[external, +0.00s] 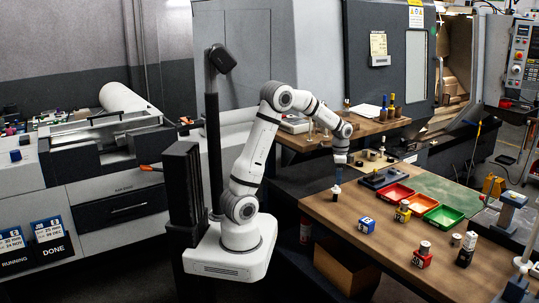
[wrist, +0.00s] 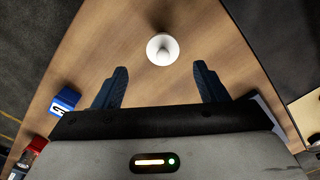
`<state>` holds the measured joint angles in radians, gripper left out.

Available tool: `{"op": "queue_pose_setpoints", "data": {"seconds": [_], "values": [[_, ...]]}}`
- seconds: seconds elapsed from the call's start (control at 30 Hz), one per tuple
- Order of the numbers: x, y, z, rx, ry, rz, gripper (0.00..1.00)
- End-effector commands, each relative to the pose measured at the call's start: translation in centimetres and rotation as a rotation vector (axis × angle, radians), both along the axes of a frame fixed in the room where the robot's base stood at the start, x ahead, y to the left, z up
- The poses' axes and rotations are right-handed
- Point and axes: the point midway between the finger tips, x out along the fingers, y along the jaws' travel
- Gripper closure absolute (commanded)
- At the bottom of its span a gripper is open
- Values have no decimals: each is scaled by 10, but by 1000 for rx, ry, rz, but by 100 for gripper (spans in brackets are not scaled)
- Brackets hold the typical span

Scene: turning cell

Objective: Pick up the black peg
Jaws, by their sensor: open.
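My gripper (external: 338,172) is open and points down over the near left part of the wooden table (external: 380,238). In the wrist view its two dark blue fingers (wrist: 161,87) are wide apart with nothing between the tips. A small white round-topped object (wrist: 162,48) stands on the table just beyond the fingertips, untouched; in the external view a small pale and blue shape (external: 336,189) shows below the gripper. I see no clearly black peg there. A black block with a white top (external: 464,257) stands at the table's right.
A blue numbered block (external: 366,225) also shows left in the wrist view (wrist: 64,101). Red (external: 394,194), orange (external: 419,204) and green (external: 443,217) bins stand behind it. A red block (external: 421,259) is further right. The table's edge is close to the gripper.

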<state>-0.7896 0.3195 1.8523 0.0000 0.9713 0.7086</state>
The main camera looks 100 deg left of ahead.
Motion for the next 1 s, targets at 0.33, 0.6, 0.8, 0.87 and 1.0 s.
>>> {"op": "queue_pose_setpoints", "data": {"seconds": [0.33, 0.6, 0.8, 0.87, 1.0], "values": [[-1, 0, -36, -1, 1, 0, 34], [-4, 3, -74, -1, 1, 0, 34], [-4, 4, -83, 1, -1, 0, 34], [-4, 4, -83, 1, -2, 0, 34], [-4, 4, -83, 1, -1, 0, 39]]}}
